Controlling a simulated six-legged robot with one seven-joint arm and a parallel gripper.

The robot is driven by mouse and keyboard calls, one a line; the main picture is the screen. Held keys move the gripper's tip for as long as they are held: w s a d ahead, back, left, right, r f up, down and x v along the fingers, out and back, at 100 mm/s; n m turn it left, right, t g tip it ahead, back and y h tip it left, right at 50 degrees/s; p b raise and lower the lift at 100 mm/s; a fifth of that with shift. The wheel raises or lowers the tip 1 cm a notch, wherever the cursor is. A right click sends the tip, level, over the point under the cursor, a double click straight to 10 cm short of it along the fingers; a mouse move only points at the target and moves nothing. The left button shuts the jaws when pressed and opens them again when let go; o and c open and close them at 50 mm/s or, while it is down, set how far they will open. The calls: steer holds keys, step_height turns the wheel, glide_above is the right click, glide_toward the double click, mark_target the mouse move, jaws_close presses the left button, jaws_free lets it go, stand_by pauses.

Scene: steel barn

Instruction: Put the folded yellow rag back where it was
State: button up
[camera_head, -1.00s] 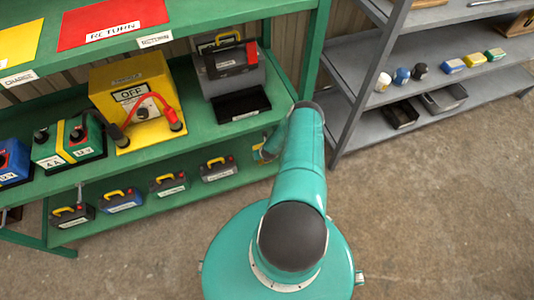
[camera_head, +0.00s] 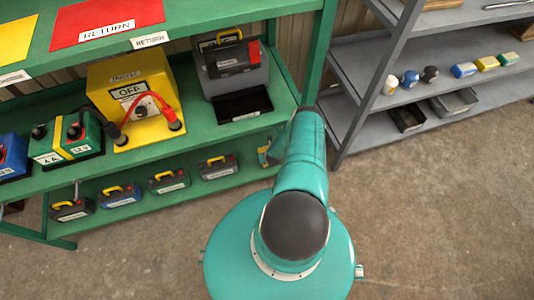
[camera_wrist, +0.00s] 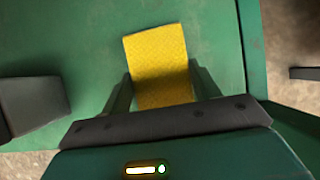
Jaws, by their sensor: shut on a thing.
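The folded yellow rag (camera_wrist: 157,52) is between the two fingers of my gripper (camera_wrist: 161,88) in the wrist view. My gripper is shut on it, and the rag reaches forward past the fingertips. Under it is a green shelf board (camera_wrist: 75,32); I cannot tell whether the rag touches the board. In the head view, my arm hides most of my gripper, and only a small teal and yellow part shows beside the arm near the right end of the lower green shelf (camera_head: 140,210).
A dark box (camera_wrist: 32,105) is left of my gripper in the wrist view. The lower green shelf holds several dark cases with yellow handles (camera_head: 168,181). Above are a yellow box (camera_head: 125,80) and a grey unit (camera_head: 232,65). A grey rack (camera_head: 365,110) stands at right.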

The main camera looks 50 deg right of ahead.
steer(key=shift+w+d+f, duration=0.1)
steer(key=shift+w+f, duration=0.05)
steer(key=shift+f, duration=0.15)
steer(key=shift+r, duration=0.15)
steer(key=o, duration=0.5)
steer(key=shift+f, duration=0.25)
steer(key=o, duration=0.4)
steer(key=shift+o, duration=0.2)
steer(key=shift+r, duration=0.1)
steer(key=v, duration=1.2)
steer(key=shift+r, duration=0.1)
